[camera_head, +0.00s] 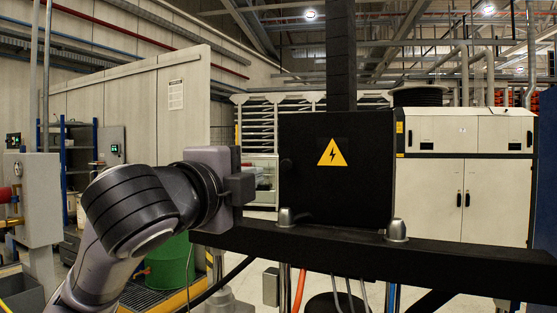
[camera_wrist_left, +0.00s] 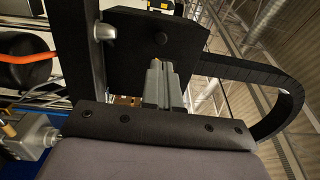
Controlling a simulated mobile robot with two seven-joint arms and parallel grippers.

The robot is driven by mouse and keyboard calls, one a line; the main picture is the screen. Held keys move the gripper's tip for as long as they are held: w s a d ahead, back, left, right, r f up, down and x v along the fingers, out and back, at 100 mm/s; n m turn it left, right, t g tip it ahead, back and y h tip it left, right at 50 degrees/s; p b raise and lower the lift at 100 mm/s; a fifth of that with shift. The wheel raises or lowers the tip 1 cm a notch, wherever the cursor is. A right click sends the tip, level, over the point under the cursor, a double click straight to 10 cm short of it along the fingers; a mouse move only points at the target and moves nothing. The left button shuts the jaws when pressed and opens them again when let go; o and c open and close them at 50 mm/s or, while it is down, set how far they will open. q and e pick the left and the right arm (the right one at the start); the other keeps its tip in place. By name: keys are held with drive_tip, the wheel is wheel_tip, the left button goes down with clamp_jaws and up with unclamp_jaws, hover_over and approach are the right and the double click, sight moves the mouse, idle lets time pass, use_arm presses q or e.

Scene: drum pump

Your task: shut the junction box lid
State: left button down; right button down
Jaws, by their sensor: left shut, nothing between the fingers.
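The junction box (camera_head: 308,190) is a black box standing on a dark beam, with a yellow lightning triangle on its flat front face, which looks like the lid (camera_head: 360,190). A small round knob shows at the face's left edge. I cannot tell from the front whether the lid is fully closed. My left gripper (camera_head: 246,188) is just left of the box, close to its left edge. In the left wrist view its grey fingers (camera_wrist_left: 156,72) are together and empty, in front of a black panel (camera_wrist_left: 130,45) with a round knob. Contact cannot be made out. My right gripper is not in view.
The dark beam (camera_head: 340,250) runs below the box and carries two silver caps (camera_head: 397,230). Cables and an orange hose (camera_head: 299,290) hang below it. A green drum (camera_head: 172,260) stands behind my left arm. A curved cable chain (camera_wrist_left: 285,95) shows in the left wrist view.

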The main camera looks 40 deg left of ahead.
sight(281, 165)
use_arm(q)
drive_tip(key=p+x, duration=0.6)
drive_tip(key=x, duration=0.4)
drive_tip(key=shift+w+a+p, duration=0.15)
drive_tip(key=shift+w+p, duration=0.2)
drive_tip(key=shift+p, duration=0.05)
drive_tip(key=shift+w+a+f+m+h+b, duration=0.1)
drive_tip(key=shift+w+a+m+h+b, duration=0.35)
drive_tip(key=shift+w+a+h, duration=0.3)
drive_tip(key=shift+w+r+m+t+h, duration=0.1)
drive_tip(key=shift+r+m+t+h, duration=0.15)
drive_tip(key=shift+t+h, duration=0.15)
